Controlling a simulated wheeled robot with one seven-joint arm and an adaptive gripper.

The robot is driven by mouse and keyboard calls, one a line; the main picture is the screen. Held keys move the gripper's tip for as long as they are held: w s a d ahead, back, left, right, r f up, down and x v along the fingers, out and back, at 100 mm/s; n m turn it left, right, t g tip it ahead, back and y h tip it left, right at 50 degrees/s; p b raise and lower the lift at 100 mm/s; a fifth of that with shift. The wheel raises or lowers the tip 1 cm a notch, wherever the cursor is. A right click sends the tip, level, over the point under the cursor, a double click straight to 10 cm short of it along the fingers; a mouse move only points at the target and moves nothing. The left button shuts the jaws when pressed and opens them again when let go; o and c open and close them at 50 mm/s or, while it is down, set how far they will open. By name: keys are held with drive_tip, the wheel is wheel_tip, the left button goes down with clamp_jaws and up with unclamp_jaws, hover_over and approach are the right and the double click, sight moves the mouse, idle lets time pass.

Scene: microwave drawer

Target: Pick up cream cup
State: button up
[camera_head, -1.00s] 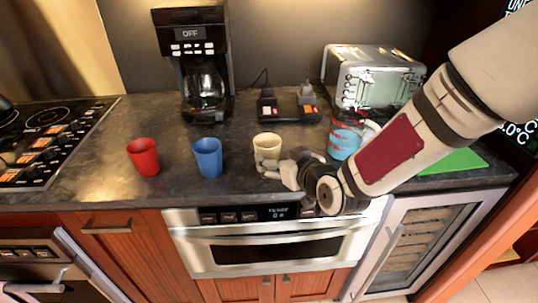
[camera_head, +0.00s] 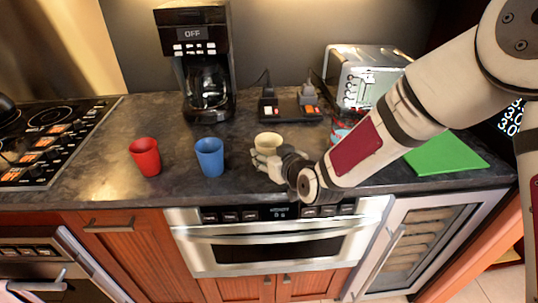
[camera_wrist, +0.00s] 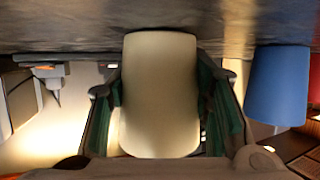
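The cream cup (camera_head: 268,140) stands upright on the dark counter, right of the blue cup. My gripper (camera_head: 266,158) is at its near side and hides its lower part in the head view. In the wrist view, which is upside down, the cream cup (camera_wrist: 160,95) fills the middle, between my two fingers with green pads (camera_wrist: 162,85). The fingers lie close along both sides of the cup. Whether the pads press on it cannot be told.
A blue cup (camera_head: 209,158) and a red cup (camera_head: 145,157) stand to the left. A coffee maker (camera_head: 202,70), a black socket strip (camera_head: 290,107) and a toaster (camera_head: 362,75) are behind. A green board (camera_head: 446,154) lies right. My arm partly hides another cup (camera_head: 340,135).

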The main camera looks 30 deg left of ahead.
drive_tip(key=shift+c, duration=1.1)
drive_tip(key=shift+r, duration=0.1)
